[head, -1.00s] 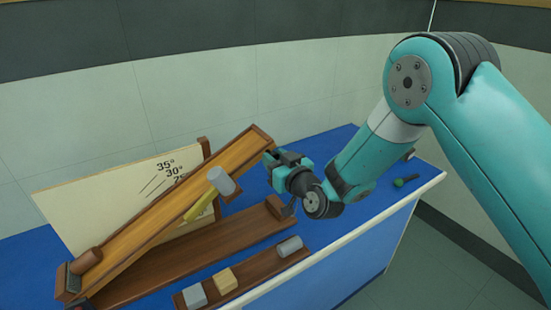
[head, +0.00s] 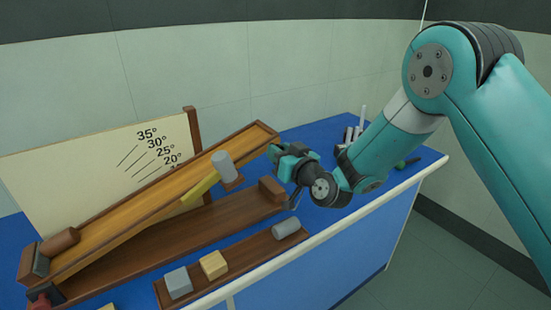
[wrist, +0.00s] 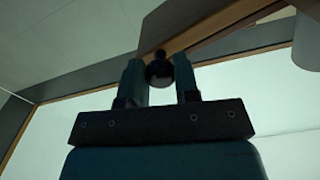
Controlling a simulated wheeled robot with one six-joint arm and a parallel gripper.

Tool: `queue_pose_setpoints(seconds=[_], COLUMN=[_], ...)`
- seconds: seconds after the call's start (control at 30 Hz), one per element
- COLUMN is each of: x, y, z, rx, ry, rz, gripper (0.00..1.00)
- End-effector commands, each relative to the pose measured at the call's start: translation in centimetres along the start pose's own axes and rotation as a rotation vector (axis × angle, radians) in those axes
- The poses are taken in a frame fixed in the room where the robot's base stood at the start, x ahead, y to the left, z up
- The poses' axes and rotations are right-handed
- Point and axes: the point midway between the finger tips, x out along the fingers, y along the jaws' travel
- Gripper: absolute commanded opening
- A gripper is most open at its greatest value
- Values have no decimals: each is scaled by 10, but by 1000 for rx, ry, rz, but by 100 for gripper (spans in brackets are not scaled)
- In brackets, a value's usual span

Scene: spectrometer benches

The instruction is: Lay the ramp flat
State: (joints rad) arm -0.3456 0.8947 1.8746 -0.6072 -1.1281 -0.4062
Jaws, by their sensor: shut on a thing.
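The ramp (head: 160,194) is a long wooden channel, tilted, with its low end at the left and its raised end at the right. It stands above a dark wooden base (head: 165,236) with a clear gap under the raised end. My gripper (head: 275,153) is at the raised end. In the wrist view my gripper (wrist: 160,70) is shut on a dark round knob (wrist: 158,69) at the ramp's end. A yellow bar (head: 200,188) slants along the ramp's near side, with a grey cylinder (head: 224,165) by its upper end. A brown cylinder (head: 60,241) lies at the ramp's low end.
An angle board (head: 90,165) stands behind the ramp. In front, a wooden tray (head: 243,254) holds a grey block (head: 178,282), a tan block (head: 213,264) and a grey cylinder (head: 286,229). A green-ended item (head: 408,163) lies at the right of the blue bench.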

Motion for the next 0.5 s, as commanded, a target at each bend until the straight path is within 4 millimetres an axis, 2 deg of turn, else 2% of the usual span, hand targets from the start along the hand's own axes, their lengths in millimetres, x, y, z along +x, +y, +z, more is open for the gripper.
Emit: queue_pose_setpoints(seconds=[0.03, 0.2, 0.5], x=[0, 0, -1], y=[5, 13, 16], z=[19, 38, 41], rx=[13, 53, 73], ry=[-4, -4, -6], rz=[0, -2, -3], gripper=[0, 0, 0])
